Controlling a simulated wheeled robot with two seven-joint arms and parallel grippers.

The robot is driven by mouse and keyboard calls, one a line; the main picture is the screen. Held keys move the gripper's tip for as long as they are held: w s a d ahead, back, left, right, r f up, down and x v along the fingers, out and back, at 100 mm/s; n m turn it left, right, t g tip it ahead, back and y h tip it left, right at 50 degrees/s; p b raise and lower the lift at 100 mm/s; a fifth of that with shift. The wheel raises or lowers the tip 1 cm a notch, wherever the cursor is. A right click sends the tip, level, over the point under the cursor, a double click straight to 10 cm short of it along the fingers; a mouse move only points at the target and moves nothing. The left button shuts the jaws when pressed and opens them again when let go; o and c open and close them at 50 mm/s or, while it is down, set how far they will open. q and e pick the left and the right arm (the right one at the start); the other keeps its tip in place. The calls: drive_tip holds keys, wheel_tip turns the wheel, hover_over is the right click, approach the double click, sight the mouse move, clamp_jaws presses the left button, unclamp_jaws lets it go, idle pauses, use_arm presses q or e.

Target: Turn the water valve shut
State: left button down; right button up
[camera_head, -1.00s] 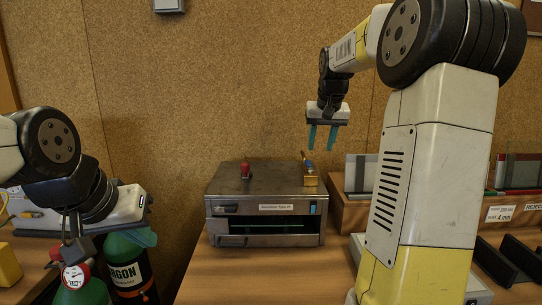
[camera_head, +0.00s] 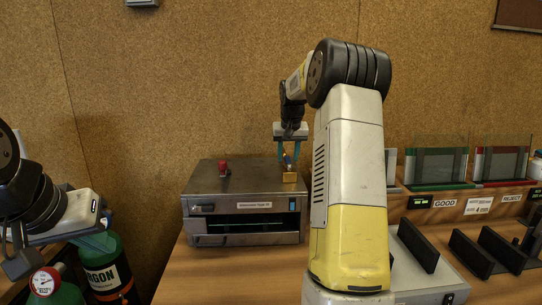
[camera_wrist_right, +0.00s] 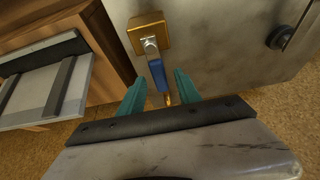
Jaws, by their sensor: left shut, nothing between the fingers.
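The water valve (camera_head: 290,178) is a small brass block with a blue-gripped lever (camera_head: 288,160), on the top right of a grey metal box (camera_head: 245,213). In the right wrist view, the blue lever (camera_wrist_right: 158,76) points from the brass block (camera_wrist_right: 148,30) toward my gripper. My right gripper (camera_head: 289,153) is above the valve, fingers pointing down. Its teal fingers (camera_wrist_right: 159,80) are apart, one on each side of the lever, with visible gaps; contact cannot be told. My left gripper (camera_head: 98,240) is shut and empty at the far left, by the argon bottle (camera_head: 105,280).
A pressure gauge (camera_head: 44,282) is at lower left. Racks with green and red frames (camera_head: 437,165) and black holders (camera_head: 470,253) are at right. My right arm hides part of the bench.

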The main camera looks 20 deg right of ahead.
drive_tip(key=shift+c, duration=0.2)
clamp_jaws()
idle(1.3)
